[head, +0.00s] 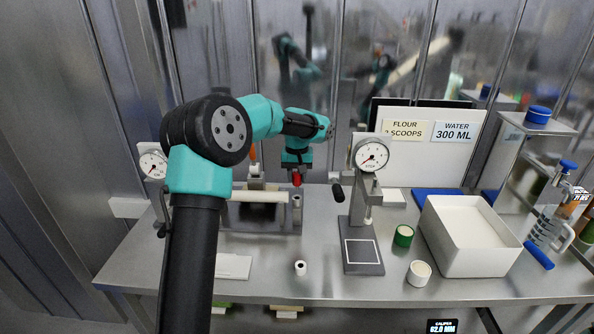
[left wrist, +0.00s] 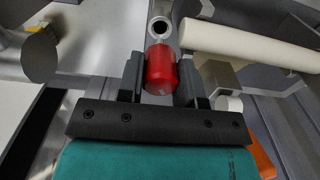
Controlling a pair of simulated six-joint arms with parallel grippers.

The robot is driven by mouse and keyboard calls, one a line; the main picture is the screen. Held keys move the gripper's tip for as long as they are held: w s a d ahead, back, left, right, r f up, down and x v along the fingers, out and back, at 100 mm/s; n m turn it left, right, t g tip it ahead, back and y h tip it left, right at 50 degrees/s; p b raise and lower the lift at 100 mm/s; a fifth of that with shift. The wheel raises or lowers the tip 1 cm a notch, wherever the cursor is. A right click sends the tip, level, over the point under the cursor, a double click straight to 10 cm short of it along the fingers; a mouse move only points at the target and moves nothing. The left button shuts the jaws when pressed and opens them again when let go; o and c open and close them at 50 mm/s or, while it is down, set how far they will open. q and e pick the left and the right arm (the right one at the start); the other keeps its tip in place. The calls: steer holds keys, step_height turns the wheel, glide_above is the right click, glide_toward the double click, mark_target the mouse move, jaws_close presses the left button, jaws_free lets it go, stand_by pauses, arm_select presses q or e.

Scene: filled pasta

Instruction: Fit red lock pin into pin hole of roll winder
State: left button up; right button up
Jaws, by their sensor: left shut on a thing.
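My left gripper (head: 297,176) is shut on the red lock pin (head: 297,180), above the right side of the roll winder (head: 262,218). The left wrist view shows the red pin (left wrist: 161,70) between the two fingers (left wrist: 160,82). Just beyond the pin in that view is a round grey tube with an open top, the pin hole (left wrist: 160,28). In the head view the tube (head: 296,208) stands upright below the pin, at the right end of the pale roll (head: 258,196). The pin appears apart from the hole. My right gripper is not in view.
A dial press (head: 366,205) stands right of the winder. A green ring (head: 403,236), a cream ring (head: 419,273) and a small white cylinder (head: 300,268) are on the table. A white bin (head: 470,263) is at the right. The table front is partly clear.

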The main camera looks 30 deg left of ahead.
mark_target(297, 189)
arm_select(q)
steer(key=shift+f, duration=0.9)
steer(key=shift+f, duration=2)
stand_by(1.8)
steer(key=o, duration=1)
steer(key=shift+r, duration=0.1)
steer(key=shift+o, duration=1.2)
steer(key=shift+r, duration=0.1)
steer(key=shift+r, duration=3.45)
